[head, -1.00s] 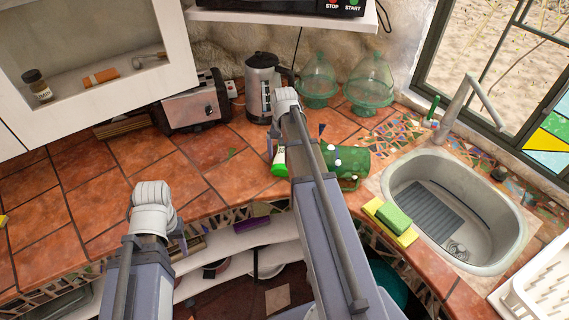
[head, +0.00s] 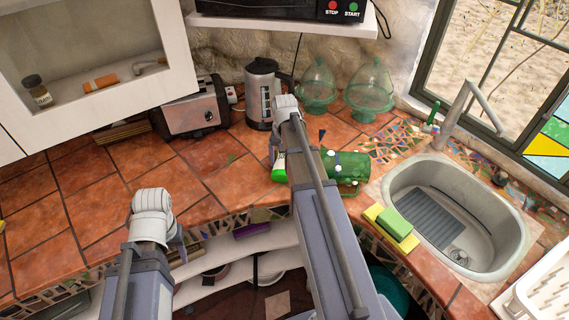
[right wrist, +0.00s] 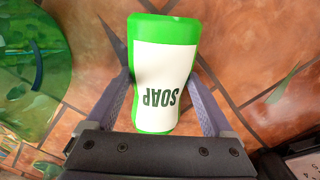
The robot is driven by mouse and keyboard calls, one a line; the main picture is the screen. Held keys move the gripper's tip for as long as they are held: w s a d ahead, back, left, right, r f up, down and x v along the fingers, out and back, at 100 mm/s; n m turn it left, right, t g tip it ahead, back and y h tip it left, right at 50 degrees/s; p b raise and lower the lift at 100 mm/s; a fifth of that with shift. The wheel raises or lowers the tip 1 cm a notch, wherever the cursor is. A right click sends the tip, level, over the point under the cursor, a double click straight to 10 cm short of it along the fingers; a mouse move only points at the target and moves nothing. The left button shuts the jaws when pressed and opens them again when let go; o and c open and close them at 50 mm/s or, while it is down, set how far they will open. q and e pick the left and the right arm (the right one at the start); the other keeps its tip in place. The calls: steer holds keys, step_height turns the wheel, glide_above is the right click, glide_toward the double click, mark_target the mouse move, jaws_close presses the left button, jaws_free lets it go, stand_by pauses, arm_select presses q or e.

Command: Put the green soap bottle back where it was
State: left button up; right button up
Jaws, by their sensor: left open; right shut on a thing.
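The green soap bottle (right wrist: 165,72), with a white SOAP label that reads upside down, sits between the fingers of my right gripper (right wrist: 160,98) in the right wrist view. The gripper is shut on it. In the head view only a green and white part of the bottle (head: 279,167) shows left of my right arm, which hides the rest. I cannot tell whether the bottle touches the counter. My left gripper (head: 178,240) is open near the counter's front edge, partly hidden by its own wrist, and well left of the bottle.
A sponge (head: 394,223) lies by the sink (head: 485,255). A kettle (head: 262,90), toaster (head: 190,112) and two green glass domes (head: 317,85) line the back. Counter tiles (head: 120,190) at left are clear.

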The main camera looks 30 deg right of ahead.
jaws_close()
steer(key=shift+w+r, duration=0.1)
steer(key=shift+r, duration=0.05)
step_height(320, 180, up, 10)
steer(key=p, duration=1)
